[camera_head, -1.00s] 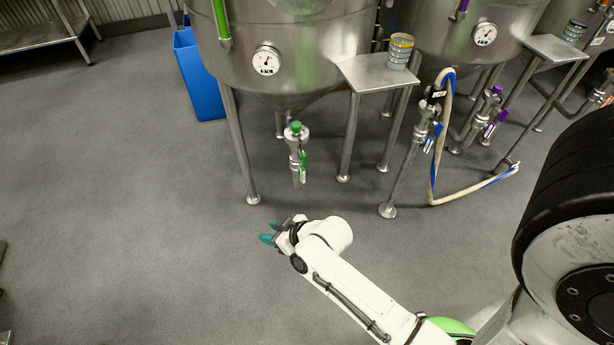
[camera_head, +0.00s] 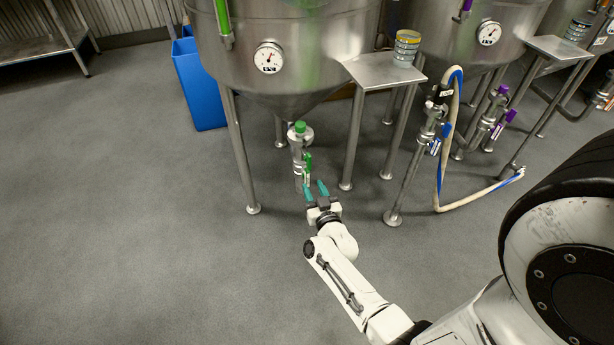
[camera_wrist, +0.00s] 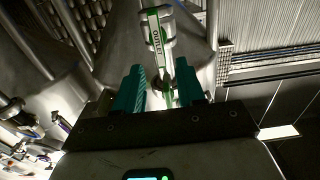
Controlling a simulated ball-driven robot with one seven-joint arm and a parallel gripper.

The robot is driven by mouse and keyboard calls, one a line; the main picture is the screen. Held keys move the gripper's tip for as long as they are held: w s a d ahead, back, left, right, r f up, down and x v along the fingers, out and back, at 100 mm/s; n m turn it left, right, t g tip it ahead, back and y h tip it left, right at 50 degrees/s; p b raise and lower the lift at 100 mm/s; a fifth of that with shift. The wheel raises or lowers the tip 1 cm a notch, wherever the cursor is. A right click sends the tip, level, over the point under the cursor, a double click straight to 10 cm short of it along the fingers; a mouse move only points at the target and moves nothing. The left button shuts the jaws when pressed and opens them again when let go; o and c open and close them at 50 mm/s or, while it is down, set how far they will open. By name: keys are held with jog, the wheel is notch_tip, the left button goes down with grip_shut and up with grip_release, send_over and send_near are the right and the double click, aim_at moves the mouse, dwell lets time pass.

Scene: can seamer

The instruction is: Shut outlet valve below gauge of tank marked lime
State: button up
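The steel tank (camera_head: 320,55) with a lime-green strip (camera_head: 223,20) carries a round white gauge (camera_head: 269,57) on its front. Below it the outlet valve (camera_head: 297,150) hangs under the tank's cone, with a green cap on top. Its green lever (camera_head: 308,162) points down alongside the pipe. In the wrist view the lever (camera_wrist: 160,45) bears a white "OUTLET" label and shows ahead, between the lines of the two fingers. My gripper (camera_head: 315,189) is open, with teal fingers (camera_wrist: 158,88) apart, just below the lever's lower end. Contact cannot be told.
Tank legs (camera_head: 240,160) stand left and right of the valve. A steel side shelf (camera_head: 383,72) with stacked tins (camera_head: 406,48) is to the right. A cream hose (camera_head: 440,180) hangs by a blue-handled valve. A blue bin (camera_head: 200,85) stands behind left. Floor at front left is clear.

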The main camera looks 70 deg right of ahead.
aim_at(308, 177)
jog(key=b+x, duration=0.1)
jog(key=x, duration=0.6)
jog(key=shift+b, duration=0.35)
jog(key=shift+a, duration=0.1)
jog(key=shift+c, duration=0.2)
grip_shut()
